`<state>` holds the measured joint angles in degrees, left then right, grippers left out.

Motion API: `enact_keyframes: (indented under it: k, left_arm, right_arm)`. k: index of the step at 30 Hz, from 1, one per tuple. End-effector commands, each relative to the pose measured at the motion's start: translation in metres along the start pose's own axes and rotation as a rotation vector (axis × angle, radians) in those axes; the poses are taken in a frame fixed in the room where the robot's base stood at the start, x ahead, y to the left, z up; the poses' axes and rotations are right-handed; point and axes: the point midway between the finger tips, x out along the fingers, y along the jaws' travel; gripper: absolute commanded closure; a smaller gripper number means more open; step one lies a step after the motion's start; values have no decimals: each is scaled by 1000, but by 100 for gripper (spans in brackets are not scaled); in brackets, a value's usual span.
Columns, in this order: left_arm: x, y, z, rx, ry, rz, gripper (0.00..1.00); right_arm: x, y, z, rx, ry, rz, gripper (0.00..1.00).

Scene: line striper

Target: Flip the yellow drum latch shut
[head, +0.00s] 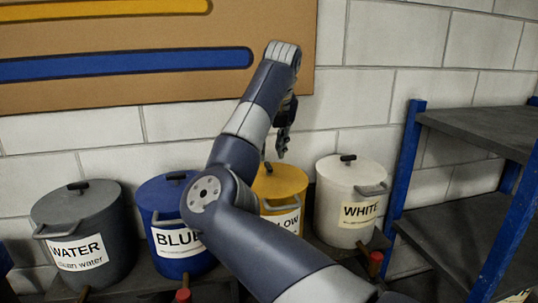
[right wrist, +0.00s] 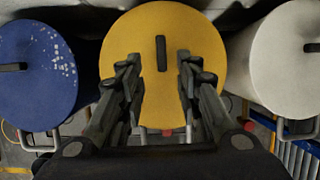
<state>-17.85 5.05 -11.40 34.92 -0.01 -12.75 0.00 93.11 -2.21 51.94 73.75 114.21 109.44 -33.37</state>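The yellow drum (head: 278,181) stands between the blue and white drums, partly hidden by my right arm, with a label ending in "LOW" (head: 285,221). The right wrist view looks down on its yellow lid (right wrist: 160,25), which has a short black bar (right wrist: 161,53) near the middle. A grey bar (head: 280,208) shows at the drum's front in the head view; I cannot tell whether this is the latch or how it is set. My right gripper (head: 283,145) is above the lid. Its fingers (right wrist: 158,68) are apart with nothing held between them. My left gripper is not in view.
The grey water drum (head: 92,215) and blue drum (head: 168,205) stand to the left, the white drum (head: 345,180) to the right. A shelf rack with blue posts (head: 405,165) is at the right. A brick wall (head: 395,40) and brown board (head: 120,95) are behind.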

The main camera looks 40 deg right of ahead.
Motion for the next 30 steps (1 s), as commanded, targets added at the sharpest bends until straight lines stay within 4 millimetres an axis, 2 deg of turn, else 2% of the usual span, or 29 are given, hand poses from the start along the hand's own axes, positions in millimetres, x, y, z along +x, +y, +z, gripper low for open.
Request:
enact_keyframes:
  k: [1,5,10,14,22,27,30]
  left_arm:
    - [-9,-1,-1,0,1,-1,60]
    - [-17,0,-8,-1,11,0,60]
    - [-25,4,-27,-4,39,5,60]
    - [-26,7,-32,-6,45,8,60]
    - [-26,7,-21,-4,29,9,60]
    - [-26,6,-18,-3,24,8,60]
    - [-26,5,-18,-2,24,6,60]
  right_arm:
    - [7,0,1,0,5,-2,68]
    - [27,-1,0,1,3,-3,68]
    - [46,0,1,0,2,-2,68]
    - [52,0,1,1,-1,-2,68]
    - [55,-1,0,1,-1,-2,68]
    - [54,-1,0,1,-1,-2,100]
    - [54,-1,0,1,-1,-2,100]
